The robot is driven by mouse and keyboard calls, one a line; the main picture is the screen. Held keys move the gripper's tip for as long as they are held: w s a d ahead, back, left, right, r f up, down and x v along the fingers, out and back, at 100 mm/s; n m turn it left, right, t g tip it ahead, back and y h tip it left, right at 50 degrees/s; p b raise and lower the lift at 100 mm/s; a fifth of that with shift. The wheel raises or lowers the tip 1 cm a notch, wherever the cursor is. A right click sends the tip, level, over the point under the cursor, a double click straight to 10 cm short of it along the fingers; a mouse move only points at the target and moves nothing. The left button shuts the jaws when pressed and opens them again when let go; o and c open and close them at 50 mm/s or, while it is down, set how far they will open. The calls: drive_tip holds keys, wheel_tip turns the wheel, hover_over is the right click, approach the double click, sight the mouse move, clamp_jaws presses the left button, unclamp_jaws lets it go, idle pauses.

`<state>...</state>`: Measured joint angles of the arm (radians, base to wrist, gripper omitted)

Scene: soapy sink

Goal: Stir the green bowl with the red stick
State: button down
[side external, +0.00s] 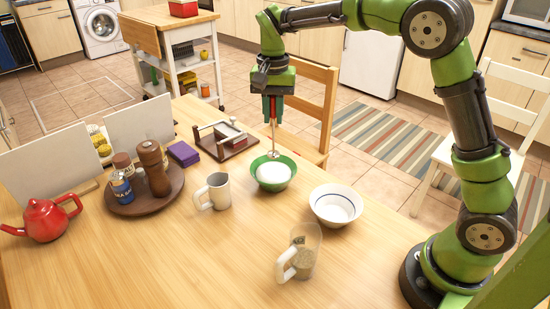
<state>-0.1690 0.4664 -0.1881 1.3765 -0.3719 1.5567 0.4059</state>
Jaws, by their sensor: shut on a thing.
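The green bowl (284,184) stands on the wooden table and holds something white and rounded, like foam (272,173). My gripper (272,112) is above the bowl, pointing down. It is shut on the red stick (272,104), whose upper part is mostly hidden between the fingers. A thin shaft runs down from it to the bowl's far rim or inside. I cannot tell whether its lower end touches the foam.
A white bowl (336,219) stands to the right of the green bowl and a white mug (218,186) to the left. A clear jug (305,262) stands in front. A wooden rack (228,151) is behind left. A wooden chair (315,95) stands at the far edge.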

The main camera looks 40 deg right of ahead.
sight(274, 152)
drive_tip(key=shift+f, duration=4.45)
